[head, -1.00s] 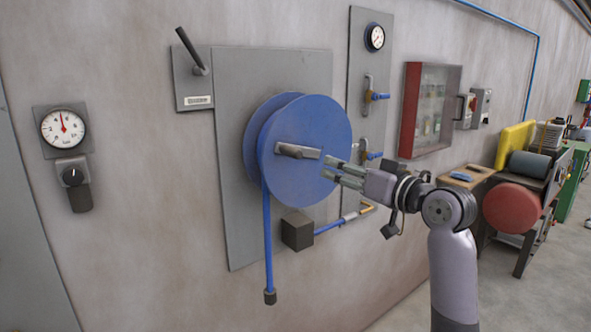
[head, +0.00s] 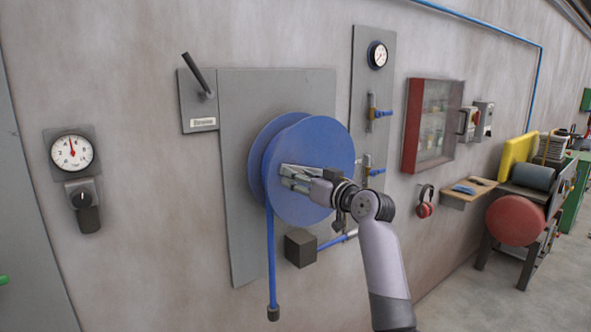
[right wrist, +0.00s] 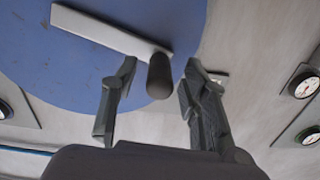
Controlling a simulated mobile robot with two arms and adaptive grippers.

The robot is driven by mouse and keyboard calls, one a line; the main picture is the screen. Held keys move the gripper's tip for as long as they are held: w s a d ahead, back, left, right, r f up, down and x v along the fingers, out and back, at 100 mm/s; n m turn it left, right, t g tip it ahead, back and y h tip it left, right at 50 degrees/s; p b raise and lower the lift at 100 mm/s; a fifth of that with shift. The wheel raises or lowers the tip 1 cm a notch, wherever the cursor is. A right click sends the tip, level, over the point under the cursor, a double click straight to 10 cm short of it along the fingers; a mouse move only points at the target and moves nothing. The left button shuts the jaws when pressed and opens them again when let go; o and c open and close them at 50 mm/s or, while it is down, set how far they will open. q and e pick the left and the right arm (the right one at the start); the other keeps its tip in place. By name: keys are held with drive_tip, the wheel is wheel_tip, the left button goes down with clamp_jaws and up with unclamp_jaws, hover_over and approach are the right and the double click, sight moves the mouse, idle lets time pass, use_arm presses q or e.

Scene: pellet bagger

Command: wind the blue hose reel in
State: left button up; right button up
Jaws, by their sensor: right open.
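The blue hose reel (head: 318,145) is mounted on a grey wall plate, its blue hose (head: 271,255) hanging down to a dark end piece. In the right wrist view, the reel's grey crank arm (right wrist: 105,32) ends in a dark handle knob (right wrist: 160,77). My right gripper (head: 284,177) is in front of the reel face and covers most of the crank in the head view. In the right wrist view this gripper (right wrist: 157,78) is open, with the knob between its fingertips and a gap on each side. My left gripper is not in view.
A dark box (head: 300,247) sits below the reel on the plate. A lever (head: 196,75) is at upper left and a dial gauge (head: 71,152) at far left. Blue-handled valves (head: 382,113) and a red-framed cabinet (head: 435,122) are to the right.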

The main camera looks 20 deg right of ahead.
drive_tip(key=shift+x, duration=1.05)
drive_tip(key=shift+c, duration=0.2)
clamp_jaws()
